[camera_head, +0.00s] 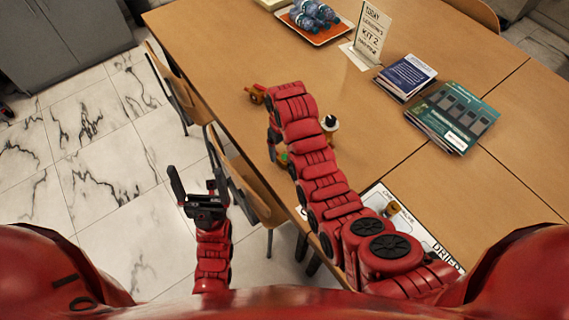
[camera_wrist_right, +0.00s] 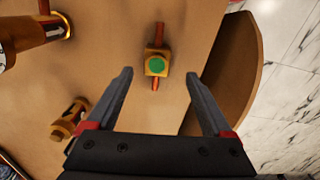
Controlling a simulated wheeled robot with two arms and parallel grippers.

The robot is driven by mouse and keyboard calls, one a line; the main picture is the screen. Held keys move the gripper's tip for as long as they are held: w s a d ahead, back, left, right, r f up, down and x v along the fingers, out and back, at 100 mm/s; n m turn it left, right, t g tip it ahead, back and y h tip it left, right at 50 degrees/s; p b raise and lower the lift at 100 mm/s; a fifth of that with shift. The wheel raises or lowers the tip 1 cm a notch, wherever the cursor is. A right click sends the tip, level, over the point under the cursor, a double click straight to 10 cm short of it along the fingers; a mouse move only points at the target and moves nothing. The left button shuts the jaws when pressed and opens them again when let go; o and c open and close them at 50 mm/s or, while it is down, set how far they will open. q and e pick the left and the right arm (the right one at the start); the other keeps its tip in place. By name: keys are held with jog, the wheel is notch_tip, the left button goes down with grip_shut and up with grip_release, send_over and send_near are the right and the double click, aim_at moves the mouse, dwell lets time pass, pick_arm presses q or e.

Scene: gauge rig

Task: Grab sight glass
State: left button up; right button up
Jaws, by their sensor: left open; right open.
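The sight glass, a small brass block with a green round window and copper stubs at both ends, lies on the table. In the right wrist view the sight glass (camera_wrist_right: 156,64) is just beyond and between the fingertips of my right gripper (camera_wrist_right: 160,75), which is open and empty. In the head view the sight glass (camera_head: 284,158) is mostly hidden by my right arm, with a green spot showing. My left gripper (camera_head: 194,188) is open and empty over the floor, left of the table.
A brass fitting (camera_wrist_right: 70,118) lies beside the sight glass. A larger reddish part with brass (camera_wrist_right: 40,35) is nearby. A brass and red part (camera_head: 257,94) lies near the table's left edge. Chairs (camera_head: 250,185) stand along that edge. Booklets (camera_head: 440,115), a sign (camera_head: 372,35) and a tray (camera_head: 325,32) are farther back.

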aim_at(284, 157)
jog(key=shift+d+f+p, duration=0.15)
jog(key=shift+f+p, duration=0.55)
jog(key=shift+f, duration=0.4)
jog(key=shift+d+f+p, duration=0.15)
jog(key=shift+f+p, duration=0.5)
jog(key=shift+f, duration=1.05)
jog(key=shift+w, duration=0.1)
grip_shut()
